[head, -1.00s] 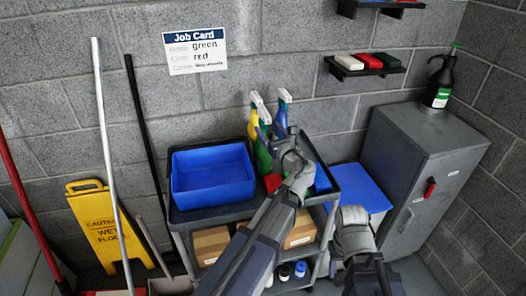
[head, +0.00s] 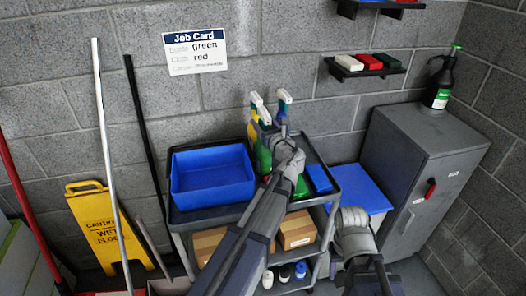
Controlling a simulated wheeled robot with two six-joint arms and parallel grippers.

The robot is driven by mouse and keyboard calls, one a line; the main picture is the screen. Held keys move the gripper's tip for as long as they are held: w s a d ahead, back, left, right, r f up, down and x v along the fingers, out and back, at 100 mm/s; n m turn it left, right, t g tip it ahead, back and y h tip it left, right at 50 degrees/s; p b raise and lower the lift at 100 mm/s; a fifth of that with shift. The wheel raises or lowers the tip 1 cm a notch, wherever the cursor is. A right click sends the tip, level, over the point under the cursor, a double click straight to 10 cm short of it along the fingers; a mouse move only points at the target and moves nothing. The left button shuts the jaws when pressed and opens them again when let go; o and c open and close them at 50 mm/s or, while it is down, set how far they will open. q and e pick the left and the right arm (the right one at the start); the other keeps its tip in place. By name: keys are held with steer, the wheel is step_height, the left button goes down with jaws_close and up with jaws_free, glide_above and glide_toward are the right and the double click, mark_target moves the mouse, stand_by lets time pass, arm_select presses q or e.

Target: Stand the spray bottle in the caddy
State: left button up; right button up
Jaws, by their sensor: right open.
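Several spray bottles stand close together at the back of the cart, right of the blue bin (head: 213,178). A yellow bottle (head: 253,132), a green bottle (head: 263,160) and a blue one (head: 283,112) show, with white heads on top. My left gripper (head: 280,134) is among them, in front of the blue bottle and beside the green one. Its fingers are small and overlap the bottles, so I cannot tell whether it grips one. My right gripper (head: 352,222) is low in front of the blue-topped box, open, its fingers mostly hidden. I cannot tell for sure which container is the caddy.
A blue block (head: 319,179) lies on the cart's right side. Cardboard boxes (head: 297,230) and small bottles (head: 284,271) are on lower shelves. A grey cabinet (head: 401,185) carries a black sprayer (head: 438,85). Poles lean at left.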

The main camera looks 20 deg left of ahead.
arm_select(q)
jaws_close()
stand_by(1.1)
